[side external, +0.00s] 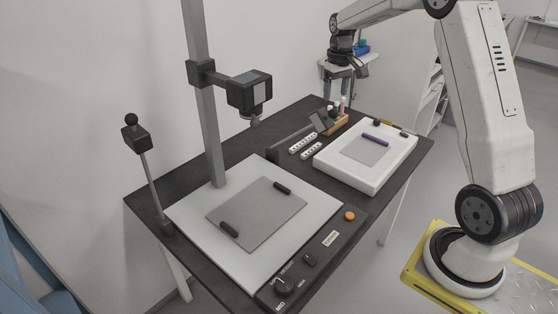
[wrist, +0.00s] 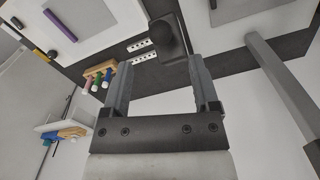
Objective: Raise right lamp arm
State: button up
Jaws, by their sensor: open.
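The right lamp arm (side external: 292,136) lies low across the back of the black table in the side view, running from a dark base block to a black lamp head (side external: 320,123). In the wrist view the black lamp head (wrist: 168,38) shows beyond and between my fingertips, with a rounded knob on it. My gripper (side external: 337,92) is open and empty, above and behind the lamp head in the side view. The wrist view shows both fingers (wrist: 158,66) spread apart, with no clear contact on the lamp. The left lamp (side external: 135,138) stands raised on its thin rod.
A tall grey column (side external: 203,130) carries a black camera (side external: 250,90) over a grey mat (side external: 256,215). A white light box (side external: 367,170) with a purple bar, white scale strips (side external: 305,146) and a wooden bottle rack (side external: 337,125) crowd the right side. A wall shelf (wrist: 62,124) is near my gripper.

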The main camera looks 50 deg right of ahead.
aim_at(333, 113)
jog(key=shift+f, duration=3.75)
jog(key=shift+c, duration=0.3)
grip_shut()
jog(key=shift+r, duration=0.1)
